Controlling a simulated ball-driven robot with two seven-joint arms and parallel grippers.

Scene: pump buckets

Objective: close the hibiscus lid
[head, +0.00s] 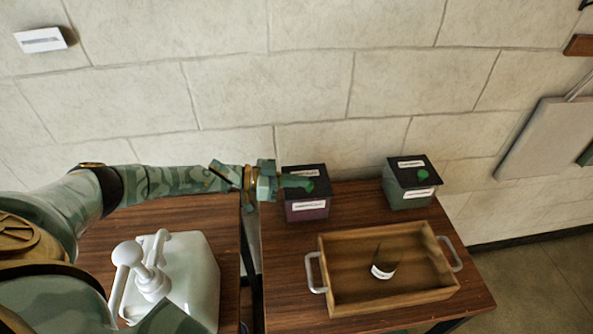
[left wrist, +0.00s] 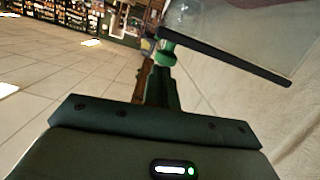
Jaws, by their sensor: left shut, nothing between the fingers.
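A purple box (head: 307,211) with a dark lid (head: 318,171) and white labels stands at the back left of the right-hand table; its label is too small to read. A similar green-grey box (head: 408,197) with a dark lid and green knob (head: 423,175) stands to its right. My left gripper (head: 298,183) is shut and empty, reaching from the left across the purple box's lid. In the left wrist view, the shut fingers (left wrist: 166,72) are close to a green knob (left wrist: 165,47) and a dark-edged panel. I cannot tell whether the purple box's lid is fully down.
A wooden tray (head: 380,304) with white handles holds a small labelled container (head: 384,264) in front of the boxes. A white pump jug (head: 190,275) stands on the left table. A narrow gap separates the tables. A stone-block wall is close behind.

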